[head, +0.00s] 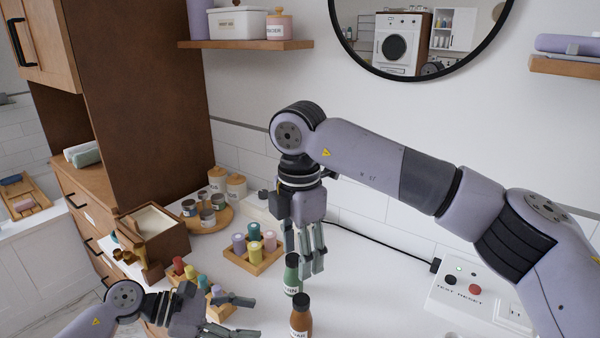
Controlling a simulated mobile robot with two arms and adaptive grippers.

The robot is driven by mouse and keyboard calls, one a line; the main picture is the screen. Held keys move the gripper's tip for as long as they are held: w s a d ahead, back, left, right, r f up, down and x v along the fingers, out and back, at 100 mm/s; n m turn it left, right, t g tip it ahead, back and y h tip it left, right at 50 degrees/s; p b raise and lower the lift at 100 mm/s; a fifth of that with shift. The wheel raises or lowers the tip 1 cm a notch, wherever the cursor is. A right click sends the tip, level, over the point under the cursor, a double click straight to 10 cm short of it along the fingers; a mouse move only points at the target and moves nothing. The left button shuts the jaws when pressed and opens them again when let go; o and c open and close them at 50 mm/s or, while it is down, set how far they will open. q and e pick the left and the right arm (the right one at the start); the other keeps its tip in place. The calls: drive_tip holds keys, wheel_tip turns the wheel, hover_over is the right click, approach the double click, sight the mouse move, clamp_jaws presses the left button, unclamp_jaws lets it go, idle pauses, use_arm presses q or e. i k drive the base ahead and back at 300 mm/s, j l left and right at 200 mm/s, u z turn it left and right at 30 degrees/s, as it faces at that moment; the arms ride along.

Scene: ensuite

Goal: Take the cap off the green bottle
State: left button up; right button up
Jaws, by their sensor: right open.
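The green bottle (291,276) stands upright on the white counter, with a pale label on its front.
A brown bottle (301,319) stands close in front of the green one. A wooden tray (262,266) of coloured containers lies to the left, with a round wooden board (212,225) of jars behind. A switch box (468,290) sits at right. The counter between is clear.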

sight(291, 284)
drive_tip(key=k+j, duration=0.8)
